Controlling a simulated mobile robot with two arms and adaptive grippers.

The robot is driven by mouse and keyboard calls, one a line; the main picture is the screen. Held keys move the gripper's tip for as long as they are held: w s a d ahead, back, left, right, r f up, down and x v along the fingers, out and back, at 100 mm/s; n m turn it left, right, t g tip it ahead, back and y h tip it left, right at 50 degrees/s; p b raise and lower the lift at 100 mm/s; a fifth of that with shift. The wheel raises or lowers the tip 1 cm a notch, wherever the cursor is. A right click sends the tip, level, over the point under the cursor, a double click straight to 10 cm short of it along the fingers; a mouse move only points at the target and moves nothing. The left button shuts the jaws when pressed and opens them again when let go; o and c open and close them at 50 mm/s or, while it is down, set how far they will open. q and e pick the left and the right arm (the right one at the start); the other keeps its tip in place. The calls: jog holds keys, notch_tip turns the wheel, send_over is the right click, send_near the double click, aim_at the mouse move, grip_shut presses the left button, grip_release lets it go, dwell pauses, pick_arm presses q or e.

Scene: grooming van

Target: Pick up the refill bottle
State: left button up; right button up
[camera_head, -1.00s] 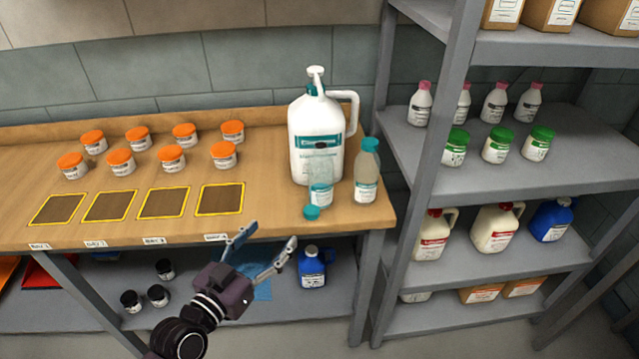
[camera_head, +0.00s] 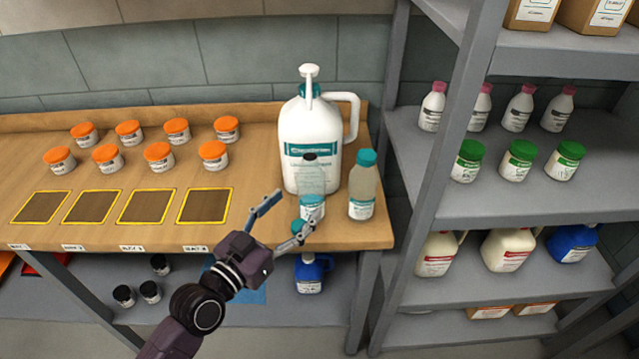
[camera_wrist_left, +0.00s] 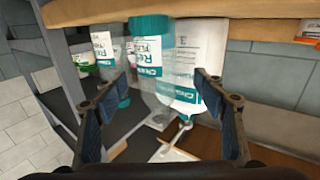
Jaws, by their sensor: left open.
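Two clear bottles with teal-and-white labels stand near the right end of the bench. The uncapped bottle (camera_head: 312,182) stands in front of the big jug, with a loose teal cap (camera_head: 298,227) before it. The capped bottle (camera_head: 363,190) is to its right. In the left wrist view, which looks upside down, the uncapped bottle (camera_wrist_left: 150,75) is between the fingers and the capped one (camera_wrist_left: 104,50) is beyond at left. Both labels seem to start with "Refi". My left gripper (camera_head: 285,214) is open and empty at the bench's front edge, before the uncapped bottle. My right gripper is out of view.
A white pump jug (camera_head: 308,125) stands close behind the bottles. Several orange-lidded jars (camera_head: 175,131) and yellow-edged mats (camera_head: 146,206) are to the left. A grey shelf unit (camera_head: 450,130) rises at right. A blue jug (camera_head: 310,272) sits below the bench.

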aim_at(302, 198)
pick_arm(q)
jog(key=shift+w+d+r, duration=0.2)
jog(key=shift+w+d, duration=0.1)
jog(key=shift+w, duration=0.05)
jog(key=x, duration=0.1)
jog(key=p+x, duration=0.1)
jog(key=shift+w+d+r, duration=0.15)
jog(key=shift+d+r, duration=0.1)
jog(key=shift+d, duration=0.05)
jog(key=shift+f+x, duration=0.2)
jog(key=shift+x, duration=1)
jog(key=shift+w+d, duration=0.1)
jog(key=shift+d, duration=0.05)
jog(key=c, duration=1.3)
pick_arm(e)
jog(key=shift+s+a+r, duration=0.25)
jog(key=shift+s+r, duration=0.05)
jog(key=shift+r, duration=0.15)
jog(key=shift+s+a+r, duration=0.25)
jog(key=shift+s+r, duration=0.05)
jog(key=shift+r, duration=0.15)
pick_arm(q)
jog(key=shift+c, duration=0.2)
